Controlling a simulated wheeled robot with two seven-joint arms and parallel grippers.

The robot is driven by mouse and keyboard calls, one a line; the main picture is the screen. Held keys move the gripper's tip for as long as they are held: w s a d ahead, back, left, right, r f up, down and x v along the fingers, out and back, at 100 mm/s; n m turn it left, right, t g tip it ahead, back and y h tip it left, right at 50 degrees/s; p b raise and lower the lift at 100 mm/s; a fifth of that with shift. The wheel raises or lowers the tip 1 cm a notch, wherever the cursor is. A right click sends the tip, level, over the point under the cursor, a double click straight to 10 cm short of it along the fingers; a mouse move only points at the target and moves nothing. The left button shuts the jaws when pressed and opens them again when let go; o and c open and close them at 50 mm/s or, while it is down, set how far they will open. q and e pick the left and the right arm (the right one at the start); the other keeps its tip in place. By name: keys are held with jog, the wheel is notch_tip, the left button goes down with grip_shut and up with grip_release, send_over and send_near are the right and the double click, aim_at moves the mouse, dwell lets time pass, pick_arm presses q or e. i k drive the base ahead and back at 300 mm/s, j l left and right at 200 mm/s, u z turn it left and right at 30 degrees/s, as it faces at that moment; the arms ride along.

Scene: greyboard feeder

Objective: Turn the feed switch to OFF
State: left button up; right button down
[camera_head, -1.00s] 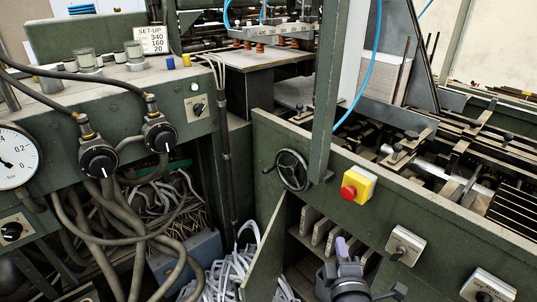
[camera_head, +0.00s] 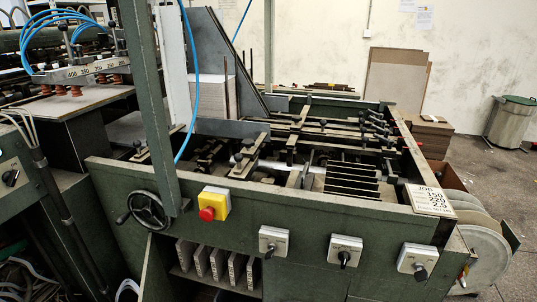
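Three rotary switches with black knobs on pale plates sit in a row on the green front panel: a left one (camera_head: 273,241), a middle one (camera_head: 345,251) and a right one (camera_head: 416,261). Their labels are too small to read, so I cannot tell which is the feed switch or which way it is set. Another black knob (camera_head: 10,178) is on the machine at the left edge. Neither of my grippers is in view.
A red emergency button on a yellow box (camera_head: 214,203) and a black handwheel (camera_head: 148,210) are left of the switches. A job card (camera_head: 432,200) lies at the panel's right corner. A green post (camera_head: 148,110) stands in front. Open floor lies at the right.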

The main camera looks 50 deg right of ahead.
aim_at(345, 257)
jog(key=k+j+z, duration=0.1)
jog(key=z, duration=1.95)
